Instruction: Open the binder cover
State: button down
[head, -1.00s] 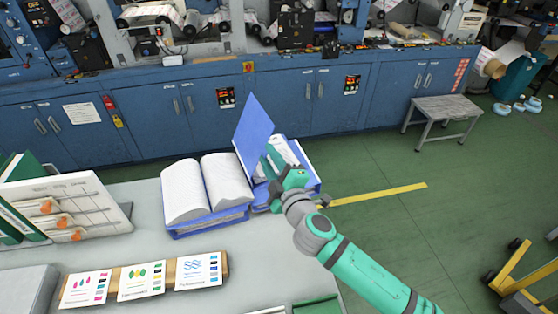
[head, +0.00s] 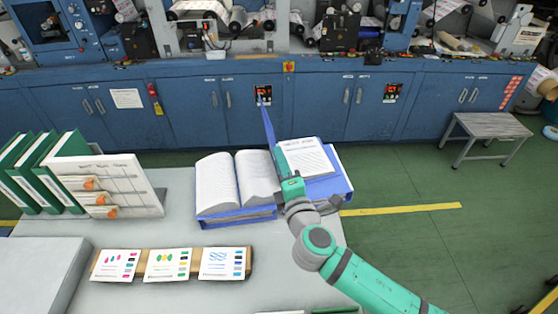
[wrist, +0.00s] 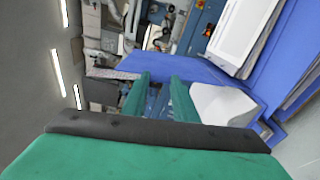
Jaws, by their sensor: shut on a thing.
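The right-hand blue binder (head: 342,172) lies at the right end of the table, its printed top sheet (head: 308,158) exposed. Its blue cover (head: 268,128) stands up at the binder's left side, nearly edge-on to the head camera. My gripper (head: 281,158) is shut on the cover, near the binder's left side. In the wrist view the two green fingers (wrist: 159,85) reach to the blue cover (wrist: 195,69), with the white sheets (wrist: 245,30) at the upper right. The exact contact at the fingertips is hard to make out.
A second binder, open with white pages (head: 238,180), lies just left of the cover. Sample cards (head: 167,264) on a wooden strip lie in front. Green binders (head: 45,170) and a white rack (head: 120,190) stand at left. Blue machine cabinets (head: 190,110) line the back.

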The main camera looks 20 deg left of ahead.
dwell(0.3)
jog(key=c, duration=1.4)
grip_release()
jog(key=shift+s, duration=0.1)
jog(key=v, duration=1)
jog(key=shift+s+d, duration=0.25)
